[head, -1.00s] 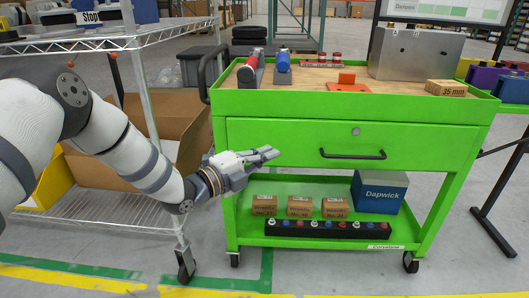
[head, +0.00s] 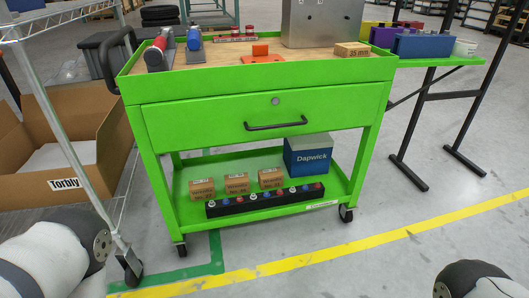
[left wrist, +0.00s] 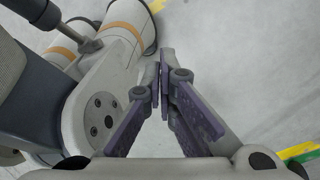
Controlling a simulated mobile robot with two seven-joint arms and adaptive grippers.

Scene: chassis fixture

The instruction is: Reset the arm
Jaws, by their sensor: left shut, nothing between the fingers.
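My left gripper (left wrist: 160,75) shows in the left wrist view, its two dark purple fingers meeting at the tips with nothing between them. It hangs over bare grey floor beside a white and grey part of my own body. In the head view only a piece of my left arm (head: 55,255) shows at the bottom left, and its gripper is out of frame. A small piece of my right arm (head: 475,280) shows at the bottom right corner. My right gripper is not in view.
A green cart (head: 210,119) stands ahead, with small boxes and a blue Dapwick box (head: 308,157) on its lower shelf. A wire rack (head: 75,165) and an open cardboard box (head: 60,185) are at the left. A green side table (head: 440,62) is at the right. Floor in front is clear.

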